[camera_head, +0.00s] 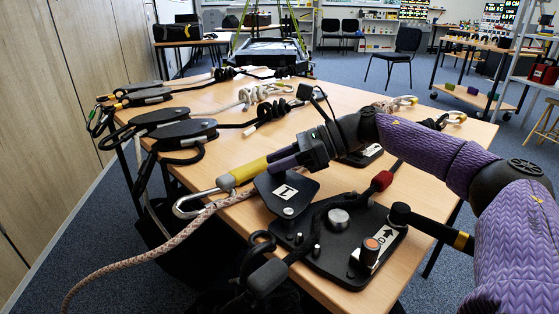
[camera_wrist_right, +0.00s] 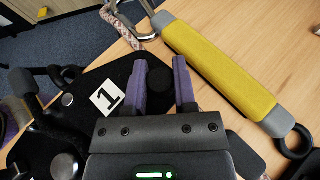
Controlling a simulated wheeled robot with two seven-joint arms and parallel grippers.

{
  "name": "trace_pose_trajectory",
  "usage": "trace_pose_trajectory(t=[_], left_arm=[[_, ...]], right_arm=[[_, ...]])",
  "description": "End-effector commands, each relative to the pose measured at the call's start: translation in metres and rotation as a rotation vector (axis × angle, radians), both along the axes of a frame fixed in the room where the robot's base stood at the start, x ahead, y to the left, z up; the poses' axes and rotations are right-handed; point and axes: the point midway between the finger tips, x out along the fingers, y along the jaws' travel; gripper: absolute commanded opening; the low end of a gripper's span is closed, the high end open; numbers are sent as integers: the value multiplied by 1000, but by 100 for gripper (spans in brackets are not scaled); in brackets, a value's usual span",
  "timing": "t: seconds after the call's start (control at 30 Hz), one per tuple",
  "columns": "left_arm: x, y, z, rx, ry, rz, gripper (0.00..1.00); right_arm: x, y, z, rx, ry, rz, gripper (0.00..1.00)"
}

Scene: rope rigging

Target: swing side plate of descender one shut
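Descender one is a black device lying on the near part of the table. Its base plate (camera_head: 330,262) carries a silver round post (camera_head: 338,219) and an orange-topped post, both uncovered. Its black side plate (camera_head: 268,187), with a white "1" label (camera_head: 286,191), is turned out to the left of the base. The label also shows in the wrist view (camera_wrist_right: 107,97). My right gripper (camera_head: 284,163) is over the side plate's upper edge. Contact is unclear. My left gripper is out of view.
A yellow-sleeved connector with a silver hook (camera_head: 188,206) lies beside the side plate. A tan rope (camera_head: 135,262) runs past it off the table's left edge. Black devices (camera_head: 187,133) lie farther back.

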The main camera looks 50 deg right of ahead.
Motion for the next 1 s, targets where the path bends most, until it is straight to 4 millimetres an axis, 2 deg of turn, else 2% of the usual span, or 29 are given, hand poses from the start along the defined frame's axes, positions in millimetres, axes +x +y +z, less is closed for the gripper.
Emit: trace_pose_trajectory(t=[0.03,0.1,0.57,1.0], left_arm=[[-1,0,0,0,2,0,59],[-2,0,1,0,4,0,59],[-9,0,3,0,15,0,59],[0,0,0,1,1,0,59]], right_arm=[[0,0,0,0,0,0,12],[0,0,0,0,0,0,0],[0,0,-1,0,1,0,0],[0,0,-1,0,1,0,0]])
